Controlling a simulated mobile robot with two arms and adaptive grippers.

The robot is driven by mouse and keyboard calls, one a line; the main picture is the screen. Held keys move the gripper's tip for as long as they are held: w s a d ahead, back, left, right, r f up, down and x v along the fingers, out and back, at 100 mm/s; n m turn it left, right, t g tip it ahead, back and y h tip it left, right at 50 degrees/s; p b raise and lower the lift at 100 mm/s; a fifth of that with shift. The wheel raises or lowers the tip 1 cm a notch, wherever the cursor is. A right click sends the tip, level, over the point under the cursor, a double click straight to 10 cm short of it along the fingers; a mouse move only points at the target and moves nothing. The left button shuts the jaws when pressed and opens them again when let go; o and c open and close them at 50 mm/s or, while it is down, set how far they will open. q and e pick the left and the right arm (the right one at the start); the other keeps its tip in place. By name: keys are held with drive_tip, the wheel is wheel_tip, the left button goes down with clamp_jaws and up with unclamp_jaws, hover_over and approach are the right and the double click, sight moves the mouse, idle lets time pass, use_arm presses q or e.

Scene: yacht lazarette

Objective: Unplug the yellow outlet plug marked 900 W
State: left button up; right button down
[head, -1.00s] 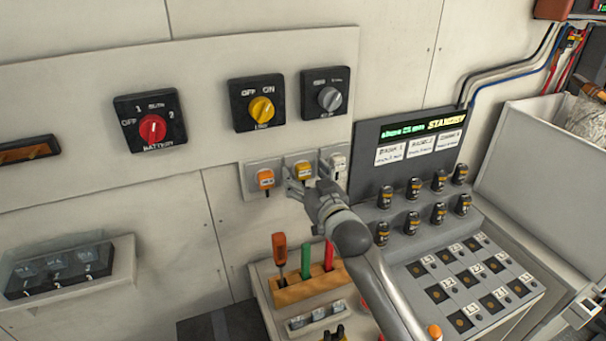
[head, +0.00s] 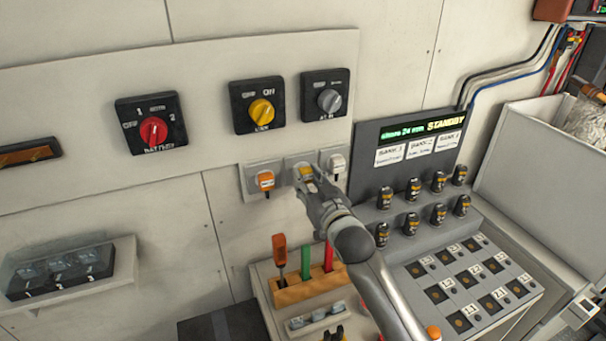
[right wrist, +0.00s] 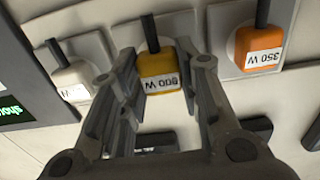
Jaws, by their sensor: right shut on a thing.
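The yellow plug marked 900 W (right wrist: 160,80) sits between the two fingers of my right gripper (right wrist: 158,66) in the right wrist view, its label upside down. A dark cord leaves it at the top of that view. In the head view my right gripper (head: 305,180) is shut on the yellow plug (head: 304,170) at the middle outlet, and its fingers hide most of the plug. I cannot tell whether the plug is still fully seated. My left gripper is not in view.
An orange plug marked 350 W (right wrist: 262,52) and a white plug (right wrist: 72,80) flank it closely; in the head view the orange plug (head: 265,181) is left and the white plug (head: 337,161) right. Rotary switches are above. A tool holder (head: 308,288) and console (head: 470,275) lie below.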

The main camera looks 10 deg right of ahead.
sight(307, 178)
drive_tip(key=shift+s+d+p, duration=0.25)
drive_tip(key=shift+s+p, duration=0.3)
drive_tip(key=shift+s, duration=0.65)
drive_tip(key=shift+s+d+p, duration=0.2)
drive_tip(key=shift+s+p, duration=0.35)
drive_tip(key=shift+s, duration=0.6)
